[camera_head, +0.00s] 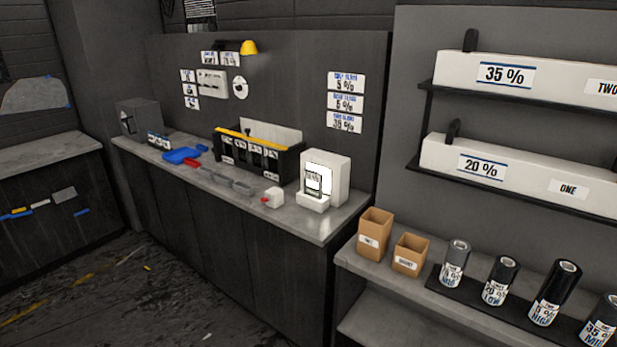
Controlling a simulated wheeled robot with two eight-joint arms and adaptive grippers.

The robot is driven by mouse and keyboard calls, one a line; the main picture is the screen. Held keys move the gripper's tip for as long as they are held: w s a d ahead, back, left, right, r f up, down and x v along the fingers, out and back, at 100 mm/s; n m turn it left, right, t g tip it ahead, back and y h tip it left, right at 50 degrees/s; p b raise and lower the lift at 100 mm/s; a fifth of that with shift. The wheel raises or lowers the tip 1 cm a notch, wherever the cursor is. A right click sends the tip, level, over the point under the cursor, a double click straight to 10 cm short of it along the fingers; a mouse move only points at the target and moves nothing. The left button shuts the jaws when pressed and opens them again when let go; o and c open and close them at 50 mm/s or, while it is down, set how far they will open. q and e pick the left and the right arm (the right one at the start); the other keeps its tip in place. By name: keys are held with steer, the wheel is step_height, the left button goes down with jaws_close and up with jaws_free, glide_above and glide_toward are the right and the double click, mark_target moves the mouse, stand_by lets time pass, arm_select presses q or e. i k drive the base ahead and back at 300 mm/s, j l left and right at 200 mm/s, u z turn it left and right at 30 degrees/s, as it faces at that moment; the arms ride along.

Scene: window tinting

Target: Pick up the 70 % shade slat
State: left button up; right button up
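Neither of my grippers shows in the head view. A black rack (293,163) with a yellow strip along its top edge stands on the back counter. Several small white labels sit on its front, too small to read. A white device (340,170) with a bright lit face stands to the right of the rack. A small dark piece with a label (313,182) stands upright against the lit face; I cannot read its shade. I cannot tell which thing is the 70 % shade slat.
The grey counter (322,228) also bears blue trays (181,155), grey trays and a small white block (273,198). At the right, cardboard boxes (374,236) and several film rolls (455,262) stand on a low shelf. Open floor (150,300) lies at the lower left.

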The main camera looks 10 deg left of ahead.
mark_target(312, 180)
steer(key=i+z, duration=0.1)
steer(key=z, duration=0.7)
steer(key=i+j+z, duration=0.15)
steer(key=j+z, duration=0.25)
steer(key=j, duration=0.15)
steer(key=i+j+z, duration=0.1)
steer(key=j+z, duration=0.25)
steer(key=j, duration=0.2)
steer(key=j+z, duration=0.4)
steer(key=j, duration=0.2)
